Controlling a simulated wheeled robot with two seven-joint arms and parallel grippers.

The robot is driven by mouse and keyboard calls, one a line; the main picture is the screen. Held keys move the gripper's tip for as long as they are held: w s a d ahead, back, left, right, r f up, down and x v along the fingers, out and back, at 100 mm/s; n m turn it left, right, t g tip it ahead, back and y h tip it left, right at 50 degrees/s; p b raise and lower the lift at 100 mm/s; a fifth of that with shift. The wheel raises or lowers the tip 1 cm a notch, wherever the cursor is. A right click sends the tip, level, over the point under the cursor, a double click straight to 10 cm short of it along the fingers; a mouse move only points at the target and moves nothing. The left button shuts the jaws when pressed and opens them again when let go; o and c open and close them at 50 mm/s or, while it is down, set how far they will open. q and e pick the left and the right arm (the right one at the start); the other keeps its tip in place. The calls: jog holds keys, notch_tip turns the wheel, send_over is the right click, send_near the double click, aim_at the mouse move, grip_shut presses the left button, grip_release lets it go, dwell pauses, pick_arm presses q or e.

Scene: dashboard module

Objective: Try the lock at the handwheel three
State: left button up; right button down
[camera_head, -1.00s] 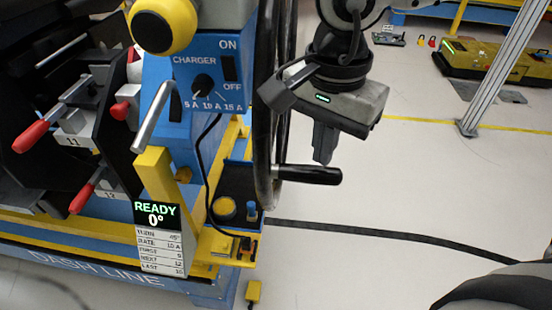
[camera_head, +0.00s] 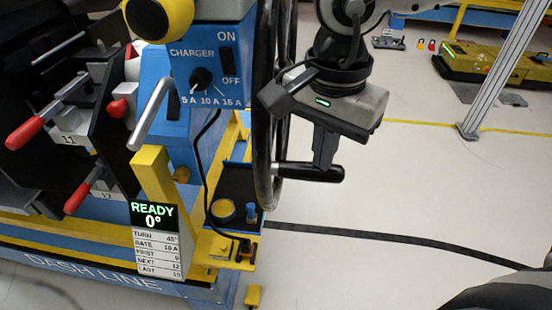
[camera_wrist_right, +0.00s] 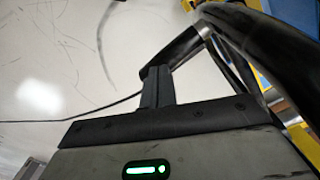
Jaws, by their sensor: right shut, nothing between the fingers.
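The handwheel (camera_head: 263,120) stands nearly edge-on at the right side of the blue charger box. Its black handle (camera_head: 295,172) sticks out to the right near the bottom of the rim, and it also shows in the right wrist view (camera_wrist_right: 182,46). My right gripper (camera_head: 323,165) is shut and empty, with its fingertips at the handle; in the wrist view the shut fingers (camera_wrist_right: 157,78) overlap the handle's end. I cannot tell whether they touch. A display (camera_head: 154,215) reads READY 0°. No number three shows on the wheel. My left gripper is out of view.
A bent metal rod (camera_head: 152,115) rises beside the yellow bracket (camera_head: 155,175). Red-tipped levers (camera_head: 25,133) stand at the left. A dark cable (camera_head: 390,236) crosses the floor. The floor right of the wheel is otherwise largely clear.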

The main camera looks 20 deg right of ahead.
jog(key=shift+f, duration=0.1)
dwell(0.4)
notch_tip(320, 180, up, 8)
jog(key=p, duration=0.5)
dwell(0.4)
dwell(0.4)
